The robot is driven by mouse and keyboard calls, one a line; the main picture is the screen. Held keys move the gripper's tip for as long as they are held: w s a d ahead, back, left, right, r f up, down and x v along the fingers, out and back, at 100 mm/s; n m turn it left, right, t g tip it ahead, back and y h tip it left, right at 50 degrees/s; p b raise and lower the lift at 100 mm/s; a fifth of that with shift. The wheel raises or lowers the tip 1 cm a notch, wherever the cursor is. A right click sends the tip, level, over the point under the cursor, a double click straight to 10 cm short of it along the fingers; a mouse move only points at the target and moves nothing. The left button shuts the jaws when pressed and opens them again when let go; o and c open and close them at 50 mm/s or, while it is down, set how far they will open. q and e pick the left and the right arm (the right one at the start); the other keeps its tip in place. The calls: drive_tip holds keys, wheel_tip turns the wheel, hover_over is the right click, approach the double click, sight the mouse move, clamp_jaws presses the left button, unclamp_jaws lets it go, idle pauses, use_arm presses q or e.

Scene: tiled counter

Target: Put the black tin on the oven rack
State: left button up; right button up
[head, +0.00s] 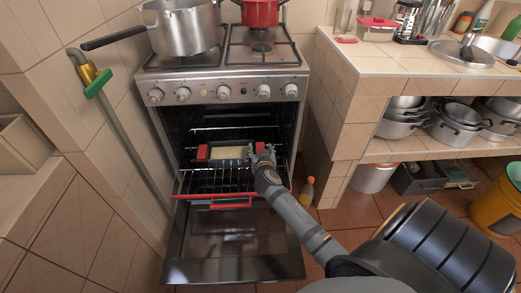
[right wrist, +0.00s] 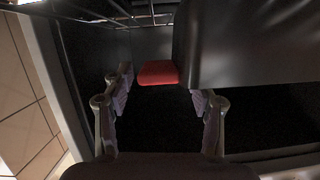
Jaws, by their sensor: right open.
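The black tin (head: 230,153) has pale yellow contents and red handle grips at its left and right ends. It sits at the rack inside the open oven and looks level; I cannot tell whether it fully touches the wires. The oven rack (head: 205,182) is pulled partly out and has a red front edge. My right gripper (head: 265,155) is at the tin's right end. In the right wrist view its open fingers (right wrist: 160,92) are on either side of the red handle (right wrist: 157,73), with the tin's dark wall (right wrist: 240,45) beyond. My left gripper is out of view.
The oven door (head: 235,250) is folded down in front. A steel pot (head: 183,32) and a red pot (head: 260,12) stand on the stove. A small bottle (head: 307,190) stands on the floor right of the oven. A tiled counter is at the right.

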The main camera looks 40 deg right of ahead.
drive_tip(key=shift+s+a, duration=0.15)
drive_tip(key=shift+s, duration=0.1)
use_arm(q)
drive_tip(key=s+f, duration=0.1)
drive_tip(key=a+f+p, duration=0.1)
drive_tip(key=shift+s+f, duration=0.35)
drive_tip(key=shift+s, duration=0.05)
use_arm(e)
drive_tip(key=v, duration=1.1)
drive_tip(key=shift+s+r, duration=0.2)
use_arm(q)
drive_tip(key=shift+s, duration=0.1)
use_arm(e)
drive_tip(key=shift+a+f, duration=0.1)
drive_tip(key=shift+a, duration=0.05)
